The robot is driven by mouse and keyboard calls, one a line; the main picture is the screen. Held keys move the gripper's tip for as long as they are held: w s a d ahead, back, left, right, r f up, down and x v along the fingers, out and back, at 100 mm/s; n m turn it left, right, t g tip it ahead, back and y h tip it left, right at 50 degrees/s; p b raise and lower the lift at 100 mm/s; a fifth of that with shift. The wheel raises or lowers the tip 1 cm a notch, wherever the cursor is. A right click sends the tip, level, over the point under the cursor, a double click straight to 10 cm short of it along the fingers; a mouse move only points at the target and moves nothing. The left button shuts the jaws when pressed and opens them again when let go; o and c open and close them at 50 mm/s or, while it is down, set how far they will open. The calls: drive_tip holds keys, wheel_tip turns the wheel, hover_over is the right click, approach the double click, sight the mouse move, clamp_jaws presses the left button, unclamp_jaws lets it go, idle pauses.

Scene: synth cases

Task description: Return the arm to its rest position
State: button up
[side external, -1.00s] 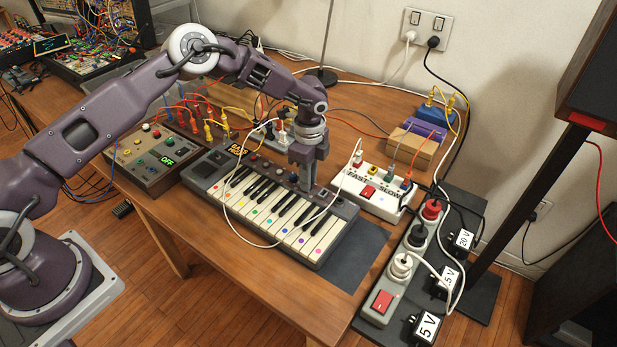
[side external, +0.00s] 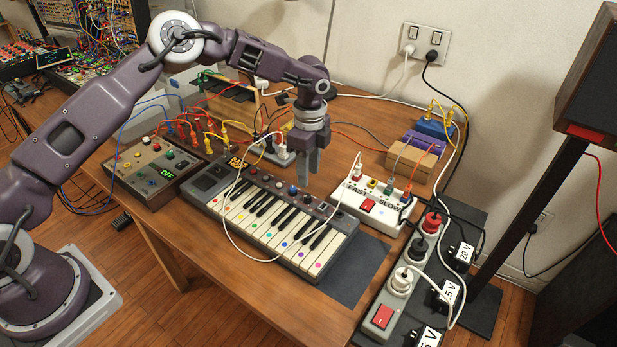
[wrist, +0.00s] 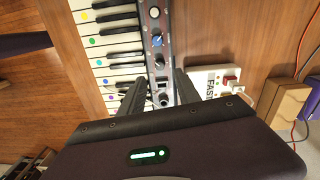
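My gripper (side external: 308,172) hangs pointing down above the far edge of the small keyboard (side external: 275,222), with a visible space below its fingertips. In the wrist view my gripper (wrist: 160,84) has its two dark fingers spread apart, with nothing between them. The keyboard's knob panel (wrist: 156,42) shows between and beyond the fingers. My arm arches in from the left over the table. No rest position is marked in view.
A white cable (side external: 240,240) loops over the keyboard. The white FAST/SLOW box (side external: 352,201) and a power strip (side external: 396,300) with plugs stand to the right. A control box (side external: 160,172) and patch cables lie left. Open air surrounds the gripper.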

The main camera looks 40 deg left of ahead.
drive_tip(key=w+a+r+m+t+y, duration=0.25)
drive_tip(key=w+r+m+t, duration=0.45)
drive_tip(key=r, duration=0.6)
wheel_tip(320, 180, up, 17)
drive_tip(key=w+d+m+t+h, duration=0.2)
drive_tip(key=w+m+t, duration=0.15)
drive_tip(key=m, duration=0.55)
drive_tip(key=s+d+r+m+t+h, duration=0.35)
drive_tip(key=s+d+r+m, duration=0.25)
drive_tip(key=s+r+m, duration=0.55)
drive_tip(key=s+f+m+g+h, duration=0.1)
drive_tip(key=s+f+m+g, duration=0.15)
drive_tip(key=s+m, duration=1.25)
drive_tip(key=s+a+f+m+g+y, duration=0.2)
drive_tip(key=s+a+f+m, duration=0.3)
drive_tip(key=s, duration=0.5)
drive_tip(key=s+a+f+m+g+y, duration=0.2)
drive_tip(key=s+a+f+m, duration=0.3)
drive_tip(key=s+f+m, duration=0.3)
drive_tip(key=s+g, duration=0.1)
drive_tip(key=s, duration=0.2)
drive_tip(key=shift+s+a+f, duration=0.2)
drive_tip(key=shift+s, duration=0.05)
